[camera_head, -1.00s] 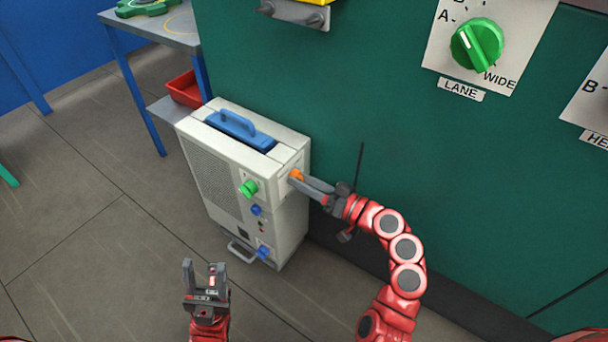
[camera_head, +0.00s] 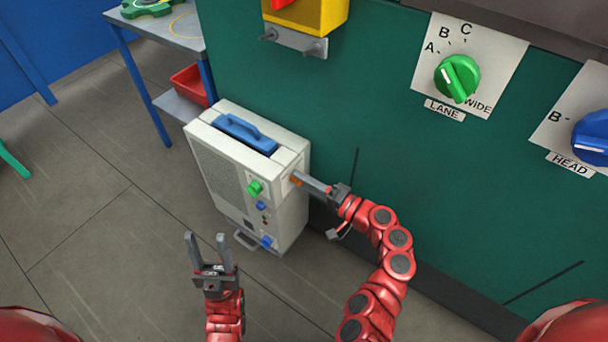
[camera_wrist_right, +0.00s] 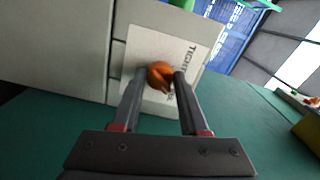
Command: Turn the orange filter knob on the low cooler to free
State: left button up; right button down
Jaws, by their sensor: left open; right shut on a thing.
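The low cooler (camera_head: 222,177) is a pale box with a blue handle on top, standing on the floor against the green wall. The orange filter knob (camera_wrist_right: 159,74) is on its side face, on a white label plate (camera_wrist_right: 136,44) where "TIGHT" is readable; other lettering is partly hidden. In the head view the knob (camera_head: 295,181) is mostly covered by my right gripper (camera_head: 302,179). My right gripper's two fingers are closed on the knob, one on each side, in the right wrist view (camera_wrist_right: 161,76). My left gripper (camera_head: 207,240) is open and empty, apart from the cooler's front.
The cooler's front carries a green knob (camera_head: 254,188) and blue knobs (camera_head: 267,241). A wall panel has a green LANE knob (camera_head: 457,78) and a blue HEAD knob (camera_head: 592,135). A table (camera_head: 180,38) and red bin (camera_head: 189,86) stand behind.

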jog(key=shift+r+m+p, duration=0.1)
jog(key=shift+m+p, duration=0.6)
jog(key=shift+m, duration=0.4)
jog(key=shift+c, duration=2.2)
grip_release()
jog(key=p+v, duration=0.2)
jog(key=v, duration=1.5)
jog(key=shift+d+p, duration=0.15)
jog(key=shift+p, duration=0.2)
jog(key=shift+s, duration=0.15)
